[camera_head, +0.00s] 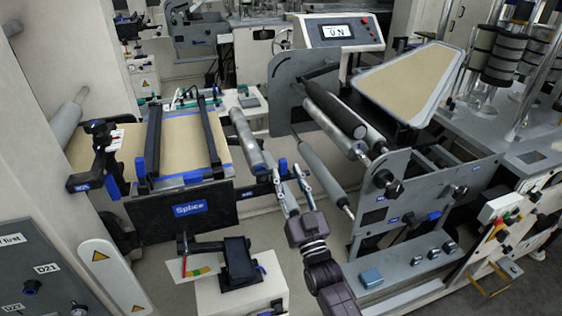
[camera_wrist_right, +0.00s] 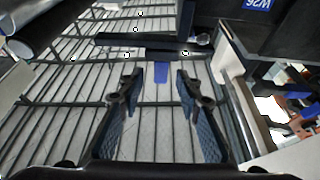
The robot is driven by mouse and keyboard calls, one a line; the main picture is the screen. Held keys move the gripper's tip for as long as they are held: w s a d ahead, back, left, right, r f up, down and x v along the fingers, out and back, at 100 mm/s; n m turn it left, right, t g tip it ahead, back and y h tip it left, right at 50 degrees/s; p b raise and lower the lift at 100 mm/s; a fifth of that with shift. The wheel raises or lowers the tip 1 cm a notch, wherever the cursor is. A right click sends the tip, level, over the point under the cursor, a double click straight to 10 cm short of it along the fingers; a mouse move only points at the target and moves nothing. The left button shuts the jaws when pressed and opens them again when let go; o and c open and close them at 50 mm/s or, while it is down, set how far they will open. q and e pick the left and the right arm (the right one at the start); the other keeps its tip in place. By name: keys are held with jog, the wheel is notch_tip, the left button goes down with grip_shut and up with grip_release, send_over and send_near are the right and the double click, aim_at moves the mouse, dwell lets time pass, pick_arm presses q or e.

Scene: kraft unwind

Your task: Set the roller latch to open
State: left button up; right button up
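My right gripper (camera_head: 291,176) reaches up from the bottom middle, its two fingers spread apart with nothing between them. In the right wrist view its blue-padded fingertips (camera_wrist_right: 157,80) are also apart. A small blue tab (camera_head: 283,167) shows just beyond the fingertips, at the right end of the splice table. It may be the roller latch's handle; I cannot tell its setting. In the wrist view a blue tab (camera_wrist_right: 161,72) hangs below a dark bar (camera_wrist_right: 140,42), beyond and between the fingertips. No contact is visible. My left gripper is not in view.
The splice table (camera_head: 178,213) stands left of my right gripper, with a grey roller (camera_head: 247,140) at its right. The roller frame (camera_head: 300,105) stands close on the right. A black clamp device (camera_head: 237,262) on a white box is below left. A slatted floor shows beneath.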

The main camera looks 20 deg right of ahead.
aim_at(285, 169)
jog(key=x, duration=0.4)
jog(key=shift+w+f+p, duration=0.1)
jog(key=shift+w+p, duration=0.05)
jog(key=shift+p, duration=0.25)
grip_shut()
